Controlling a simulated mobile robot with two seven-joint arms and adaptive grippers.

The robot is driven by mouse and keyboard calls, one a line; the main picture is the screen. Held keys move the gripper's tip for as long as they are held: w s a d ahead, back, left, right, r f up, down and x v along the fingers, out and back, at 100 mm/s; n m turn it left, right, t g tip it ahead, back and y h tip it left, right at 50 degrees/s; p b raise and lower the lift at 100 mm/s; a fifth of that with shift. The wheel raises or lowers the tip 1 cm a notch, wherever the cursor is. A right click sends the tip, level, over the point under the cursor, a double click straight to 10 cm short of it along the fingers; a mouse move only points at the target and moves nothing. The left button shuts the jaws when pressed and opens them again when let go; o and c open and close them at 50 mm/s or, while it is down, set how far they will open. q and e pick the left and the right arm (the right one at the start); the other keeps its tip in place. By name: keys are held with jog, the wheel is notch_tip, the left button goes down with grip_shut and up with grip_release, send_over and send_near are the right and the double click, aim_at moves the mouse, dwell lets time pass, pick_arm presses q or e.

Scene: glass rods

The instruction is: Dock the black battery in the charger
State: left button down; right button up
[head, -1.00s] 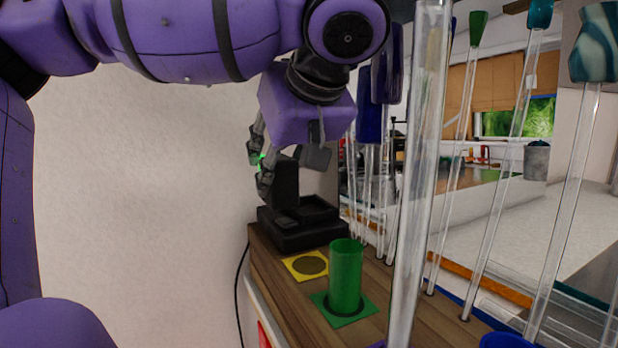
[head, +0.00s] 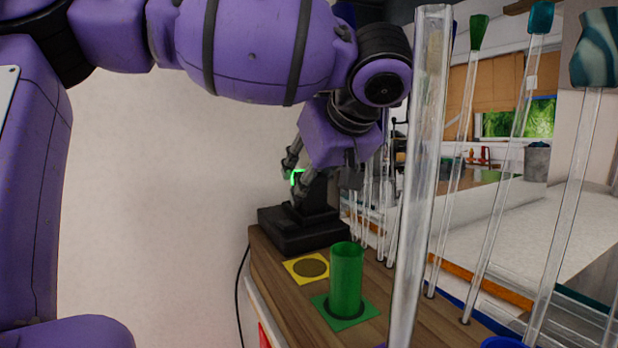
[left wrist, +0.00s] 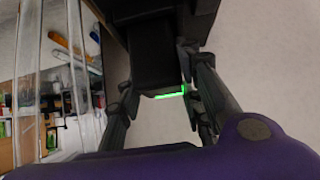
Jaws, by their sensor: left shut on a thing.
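My left gripper (head: 318,182) is shut on the black battery (head: 316,194) above the right part of the black charger (head: 280,238). The charger stands at the far end of the wooden bench against the pale wall. In the left wrist view the battery (left wrist: 155,62) is a dark block between the fingers, with a bright green line along its near edge. The battery's lower end merges with the dark charger, so I cannot tell whether it is seated or just above. My right gripper is not in view.
A green cylinder (head: 346,275) stands on a green square before the charger, beside a yellow square (head: 305,267) with a dark disc. Several upright glass rods (head: 425,170) line the right side, close to my left gripper. The wall side at left is clear.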

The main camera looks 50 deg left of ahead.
pick_arm(q)
jog(key=shift+f, duration=0.15)
jog(key=c, duration=1.5)
grip_release()
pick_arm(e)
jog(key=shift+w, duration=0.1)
pick_arm(q)
jog(key=shift+d+r, duration=0.1)
jog(key=shift+r, duration=0.25)
jog(key=v, duration=1.1)
jog(key=shift+s+d+r+b, duration=0.15)
jog(key=shift+d+b, duration=0.15)
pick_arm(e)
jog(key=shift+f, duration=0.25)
